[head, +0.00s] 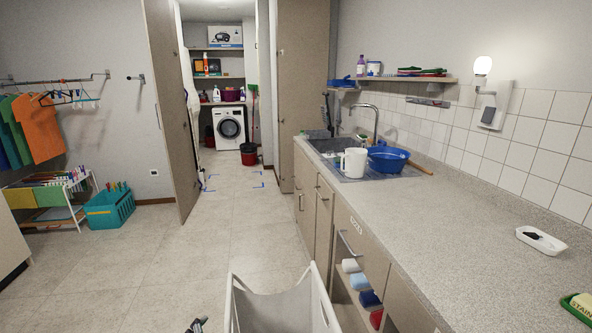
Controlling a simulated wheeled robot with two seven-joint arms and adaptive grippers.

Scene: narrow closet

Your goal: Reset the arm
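A small dark part at the bottom edge of the head view (197,325) looks like the tip of my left gripper. It is left of a pale open-topped hamper, over the tiled floor. Most of it is cut off by the frame, so I cannot tell whether it is open or shut. No held object shows there. My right gripper and both arms are out of view.
The hamper (232,312) stands in front, beside the counter (420,215) on the right. An open door (172,110) leads to a closet with a washing machine (229,126). A drying rack (50,186) and teal basket (109,208) stand left. The middle floor is clear.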

